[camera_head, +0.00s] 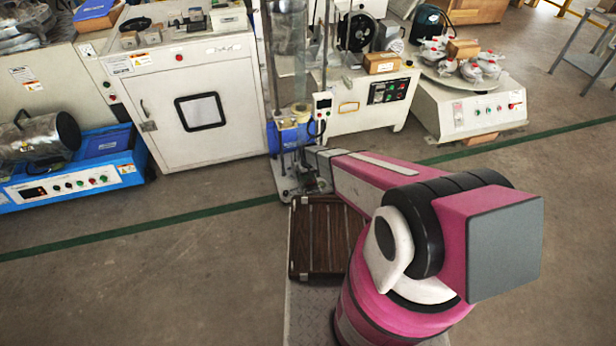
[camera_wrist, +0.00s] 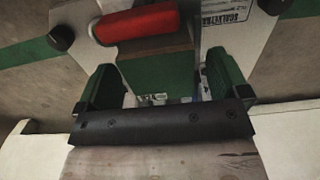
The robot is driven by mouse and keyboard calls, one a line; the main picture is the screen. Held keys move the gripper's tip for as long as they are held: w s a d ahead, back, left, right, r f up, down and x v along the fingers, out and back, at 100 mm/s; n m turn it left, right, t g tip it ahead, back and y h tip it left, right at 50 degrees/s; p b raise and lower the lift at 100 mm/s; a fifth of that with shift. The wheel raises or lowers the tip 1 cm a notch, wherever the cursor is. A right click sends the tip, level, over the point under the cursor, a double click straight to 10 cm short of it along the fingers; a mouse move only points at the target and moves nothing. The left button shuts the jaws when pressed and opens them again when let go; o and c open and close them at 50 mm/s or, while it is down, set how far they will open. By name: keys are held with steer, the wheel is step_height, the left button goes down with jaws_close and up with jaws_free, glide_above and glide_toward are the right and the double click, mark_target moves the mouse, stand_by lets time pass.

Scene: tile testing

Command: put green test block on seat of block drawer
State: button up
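In the wrist view my gripper (camera_wrist: 163,80) shows as two dark green fingers set wide apart. A green surface and small pale items show in the gap between them, apart from the fingers as far as I can see. I cannot tell whether that green surface is the green test block. A black bar with screws and a wood-grained panel (camera_wrist: 160,162) fill the bottom middle. I cannot tell whether they belong to the block drawer. In the head view my arm reaches towards the blue and clear column machine (camera_head: 290,140), and my gripper is hidden.
In the wrist view a red cylinder (camera_wrist: 136,22) lies across the top, beside a white plate with lettering (camera_wrist: 225,15). In the head view a white cabinet (camera_head: 200,105) stands left of the column machine and a round-table machine (camera_head: 475,112) right. The left foreground floor is clear.

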step_height(320, 180, up, 10)
steer(key=r, duration=0.1)
steer(key=s+d+r+m, duration=0.1)
steer(key=s+d+r, duration=0.5)
steer(key=r, duration=0.4)
steer(key=s+d+r+m, duration=0.1)
steer(key=s+d+r, duration=0.5)
steer(key=r, duration=0.4)
steer(key=s+d+r+m, duration=0.1)
steer(key=s+d+r, duration=0.5)
steer(key=r, duration=0.5)
steer(key=shift+s+d, duration=0.3)
steer(key=shift+d, duration=0.25)
